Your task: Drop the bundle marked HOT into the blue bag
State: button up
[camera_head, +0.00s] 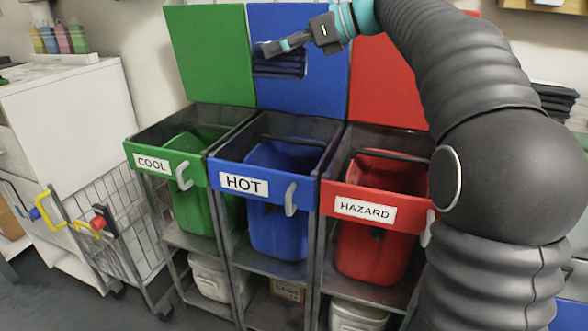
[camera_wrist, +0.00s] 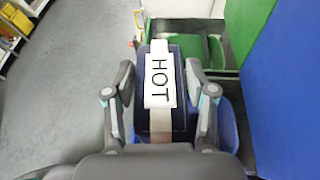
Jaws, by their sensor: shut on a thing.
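The bundle (camera_head: 280,64) is a stack of dark navy folded cloth. In the wrist view the bundle (camera_wrist: 180,118) carries a white label reading HOT. My gripper (camera_head: 276,48) is shut on it and holds it high, in front of the blue back panel. In the wrist view my gripper (camera_wrist: 160,82) has a finger on each side of the bundle. The blue bag (camera_head: 278,225) hangs open in the middle stand, under a blue front marked HOT, below the bundle. Part of the blue bag (camera_wrist: 229,125) shows below the bundle in the wrist view.
A green bag (camera_head: 194,195) marked COOL is left of the blue one, and a red bag (camera_head: 375,230) marked HAZARD is right. Metal frames and a blue back panel (camera_head: 300,90) border the opening. A wire cart (camera_head: 105,200) stands at left.

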jog(key=w+f+b, duration=0.3)
jog(key=f+b, duration=0.2)
jog(key=f, duration=0.3)
jog(key=w+d+f+m+t+b, duration=0.1)
jog(key=w+f+b, duration=0.2)
jog(key=f, duration=0.6)
jog(key=shift+d+f+t+h+b, duration=0.25)
jog(key=shift+f+t+h+b, duration=0.05)
jog(key=shift+b, duration=0.8)
jog(key=o, duration=1.4)
jog(key=shift+w, duration=0.1)
jog(key=shift+c, duration=0.2)
jog(key=v, duration=1.2)
jog(key=shift+a+r, duration=0.1)
jog(key=shift+r, duration=0.05)
